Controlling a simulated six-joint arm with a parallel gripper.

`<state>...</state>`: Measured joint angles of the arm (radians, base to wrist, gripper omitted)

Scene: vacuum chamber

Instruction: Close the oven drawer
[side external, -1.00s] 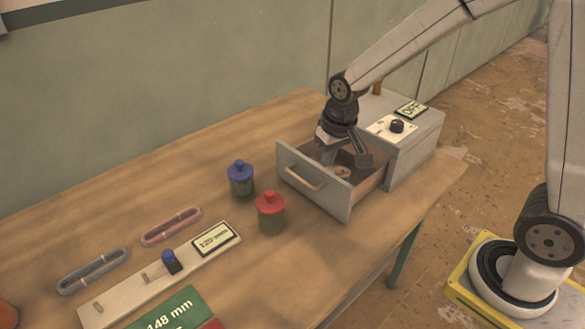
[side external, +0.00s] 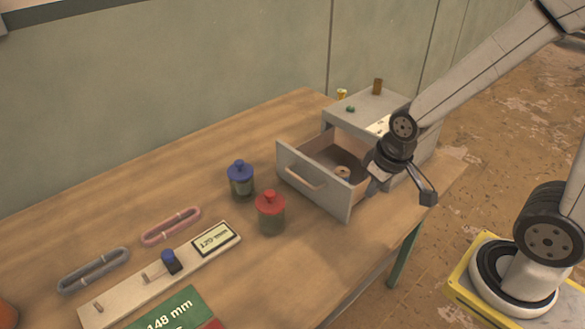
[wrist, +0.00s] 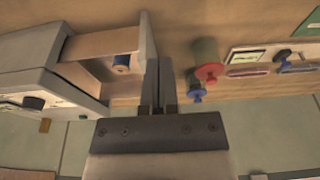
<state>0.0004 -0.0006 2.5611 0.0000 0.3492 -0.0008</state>
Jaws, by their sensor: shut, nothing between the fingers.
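The grey oven (side external: 352,112) stands at the back right of the table. Its drawer (side external: 313,190) is pulled out toward the left, with a bar handle (side external: 306,177) on its front panel. The arm hides part of that wall and the oven's control panel. In the wrist view my shut fingers (wrist: 159,62) appear next to the drawer front (wrist: 147,38); I cannot tell whether they touch it. A knob (wrist: 33,103) shows on the oven.
A blue-lidded jar (side external: 240,180) and a red-lidded jar (side external: 270,214) stand just left of the drawer. A slider gauge (side external: 130,290) and two loop-shaped parts lie further left.

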